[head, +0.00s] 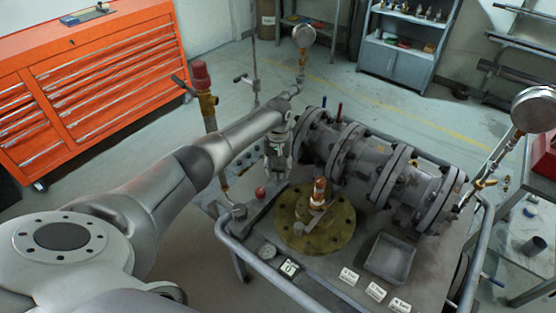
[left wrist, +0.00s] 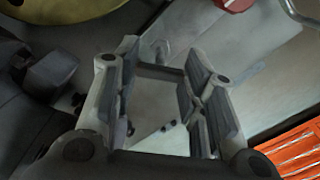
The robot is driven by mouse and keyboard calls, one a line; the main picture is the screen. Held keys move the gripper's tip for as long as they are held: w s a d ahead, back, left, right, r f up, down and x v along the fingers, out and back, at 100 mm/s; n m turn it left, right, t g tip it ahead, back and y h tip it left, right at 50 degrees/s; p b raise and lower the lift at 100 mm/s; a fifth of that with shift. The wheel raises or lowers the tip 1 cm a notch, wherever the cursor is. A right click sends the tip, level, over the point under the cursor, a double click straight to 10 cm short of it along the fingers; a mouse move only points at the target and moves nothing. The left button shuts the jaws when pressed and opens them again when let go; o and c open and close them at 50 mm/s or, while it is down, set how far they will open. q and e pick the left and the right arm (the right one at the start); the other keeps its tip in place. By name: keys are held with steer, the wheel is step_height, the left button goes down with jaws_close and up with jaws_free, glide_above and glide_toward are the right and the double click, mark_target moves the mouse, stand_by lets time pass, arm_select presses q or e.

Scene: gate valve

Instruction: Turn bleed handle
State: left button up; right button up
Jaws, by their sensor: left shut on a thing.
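My left gripper (head: 278,165) reaches down over the left part of the grey bench, beside the flanged valve body (head: 345,155). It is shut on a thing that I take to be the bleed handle. The fingers mostly hide the held part in the head view. In the left wrist view, the two finger pairs of the left gripper (left wrist: 160,95) stand apart, and what lies between them is hard to make out. A red knob (head: 260,192) on a grey bar is just left of and below the fingers. My right gripper is not in view.
A brass flange (head: 315,240) with a copper-coloured fitting (head: 319,190) lies right of the gripper. A grey tray (head: 391,258) and small labels (head: 376,291) are near the bench front. A red-capped brass valve (head: 204,90) stands behind my left arm. An orange tool cabinet (head: 100,75) is at the far left.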

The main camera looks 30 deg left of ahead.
arm_select(q)
steer(key=n+p, duration=0.2)
steer(key=shift+r+n, duration=0.2)
steer(key=shift+n, duration=0.2)
steer(key=n+p, duration=0.1)
steer(key=n, duration=0.1)
steer(key=shift+n+p, duration=0.35)
steer(key=shift+n, duration=0.05)
steer(key=shift+f+n+p, duration=0.15)
steer(key=shift+n+p, duration=0.75)
steer(key=shift+n, duration=1.4)
steer(key=o, duration=1)
